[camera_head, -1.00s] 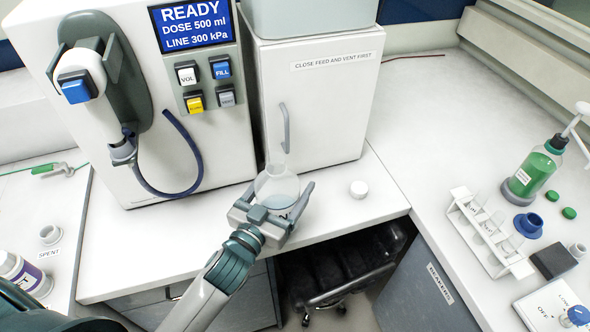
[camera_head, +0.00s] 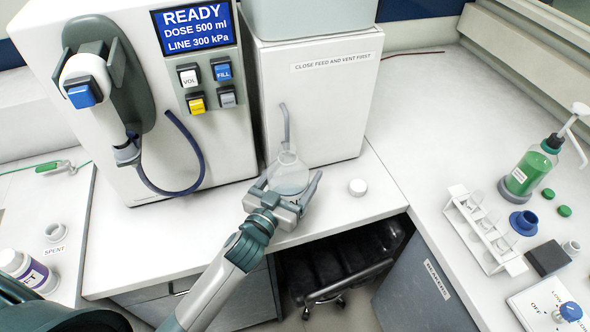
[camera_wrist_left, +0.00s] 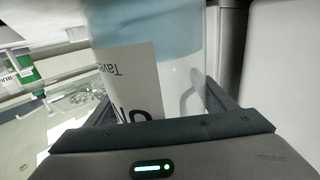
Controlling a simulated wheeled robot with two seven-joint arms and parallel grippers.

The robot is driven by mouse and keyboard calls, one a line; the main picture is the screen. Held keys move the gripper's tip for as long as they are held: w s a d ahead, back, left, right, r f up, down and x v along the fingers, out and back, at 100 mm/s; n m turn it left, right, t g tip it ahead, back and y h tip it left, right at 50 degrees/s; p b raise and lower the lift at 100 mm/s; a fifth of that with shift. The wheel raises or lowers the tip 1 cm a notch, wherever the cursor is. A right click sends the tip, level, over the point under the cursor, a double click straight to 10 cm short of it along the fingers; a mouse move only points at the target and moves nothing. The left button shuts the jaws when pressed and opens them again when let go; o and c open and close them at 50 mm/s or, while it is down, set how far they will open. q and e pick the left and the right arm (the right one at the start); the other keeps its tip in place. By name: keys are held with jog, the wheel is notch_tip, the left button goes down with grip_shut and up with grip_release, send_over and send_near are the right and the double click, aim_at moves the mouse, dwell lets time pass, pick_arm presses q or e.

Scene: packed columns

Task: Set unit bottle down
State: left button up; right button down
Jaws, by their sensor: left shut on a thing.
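The unit bottle (camera_head: 288,174) is a clear, rounded vessel with a narrow neck, upright in front of the white cabinet. In the left wrist view the bottle (camera_wrist_left: 175,40) shows pale blue content and a white label with dark print, partly cut off. My left gripper (camera_head: 293,186) is shut on it, one finger on each side of its body. The gripper hides the bottle's base, so I cannot tell whether it touches the counter. My right gripper is not in view.
A grey bent tube (camera_head: 285,122) hangs on the cabinet (camera_head: 325,95) just behind the bottle's neck. The dosing machine (camera_head: 215,135) stands to the left. The counter's front edge is close, with a chair (camera_head: 335,270) below.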

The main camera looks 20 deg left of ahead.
pick_arm(q)
jog(key=shift+s+r, duration=0.1)
jog(key=shift+r, duration=0.05)
jog(key=shift+f, duration=0.25)
jog(key=o, duration=1.7)
jog(key=shift+o, duration=0.2)
jog(key=shift+r, duration=0.2)
jog(key=shift+s+f, duration=0.15)
jog(key=shift+s, duration=0.1)
jog(key=s+a+b, duration=0.2)
jog(key=s+b, duration=0.2)
jog(key=s, duration=0.7)
jog(key=shift+a, duration=0.15)
